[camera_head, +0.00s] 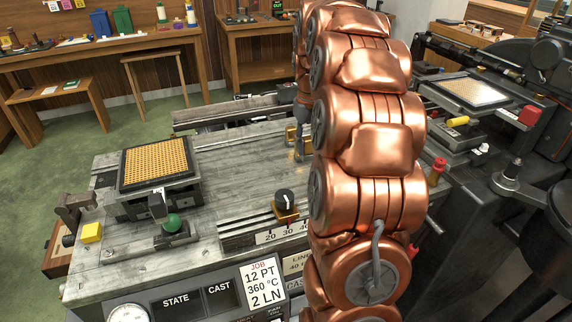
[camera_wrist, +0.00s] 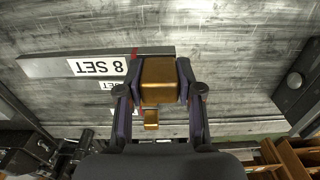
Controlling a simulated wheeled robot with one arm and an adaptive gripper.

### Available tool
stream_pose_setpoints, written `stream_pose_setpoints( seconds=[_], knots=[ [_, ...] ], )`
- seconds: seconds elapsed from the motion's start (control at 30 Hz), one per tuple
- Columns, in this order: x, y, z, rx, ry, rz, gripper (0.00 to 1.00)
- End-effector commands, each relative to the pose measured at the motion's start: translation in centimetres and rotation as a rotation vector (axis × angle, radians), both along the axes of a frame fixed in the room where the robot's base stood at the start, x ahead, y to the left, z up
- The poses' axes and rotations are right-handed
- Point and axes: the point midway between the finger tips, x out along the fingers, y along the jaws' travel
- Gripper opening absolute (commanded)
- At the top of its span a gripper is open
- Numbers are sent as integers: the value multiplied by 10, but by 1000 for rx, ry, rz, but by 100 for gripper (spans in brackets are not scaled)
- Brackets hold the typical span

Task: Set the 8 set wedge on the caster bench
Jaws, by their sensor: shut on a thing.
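The 8 set wedge is a long grey tapered bar (camera_wrist: 45,66) with a white "8 SET" label, upside down in the wrist view, and a brass block (camera_wrist: 158,80) at its right end. My gripper (camera_wrist: 158,72) is shut on the brass block, one finger on each side. The caster bench (camera_head: 225,165) has a worn grey plank top in the head view; its surface lies behind the wedge in the wrist view. A second, smaller "SET" label shows just below the bar. I cannot tell whether the wedge touches the bench. My arm hides much of this area in the head view.
A tray of gold matrices (camera_head: 155,163) stands on the bench's left, with a green knob (camera_head: 172,222) in front. A black dial on a brass base (camera_head: 286,205) sits on the front scale. Dark machinery (camera_head: 490,150) stands at right. The plank top between tray and arm is clear.

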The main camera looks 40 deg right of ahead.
Motion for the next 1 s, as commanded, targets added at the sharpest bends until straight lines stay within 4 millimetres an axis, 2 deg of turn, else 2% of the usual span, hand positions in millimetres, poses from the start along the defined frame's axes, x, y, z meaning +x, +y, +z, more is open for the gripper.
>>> stream_pose_setpoints(
  seconds=[0.2,0.47,0.7,0.8,1.0],
  knots=[
    [0,0,-30,0,1,1,0],
    [1,1,-50,-2,-2,3,0],
    [1,1,-79,-2,-2,3,0],
    [1,2,-85,-2,-2,4,0],
    [2,2,-85,-2,-4,4,0]
  ],
)
